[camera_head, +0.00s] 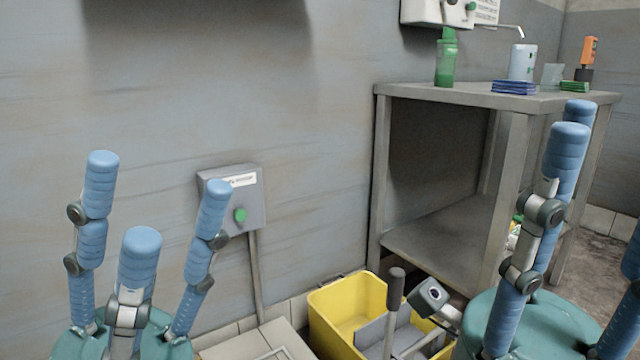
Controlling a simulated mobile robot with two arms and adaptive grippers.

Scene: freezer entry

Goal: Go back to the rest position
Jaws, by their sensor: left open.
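My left gripper (152,198) stands at the lower left with its blue fingers pointing up. The fingers are spread apart, and nothing is between them. It is in front of the grey wall, and one finger overlaps the left part of the wall box. My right gripper (603,190) is at the right edge, also pointing up, with its fingers apart and no object seen between them. It is partly cut off by the frame and overlaps the right side of the metal table.
A grey metal table (450,96) with bottles and small items on top stands at the right. A yellow bucket (332,318) with a grey handle is on the floor between my grippers. A grey box with a green button (250,206) is on the wall.

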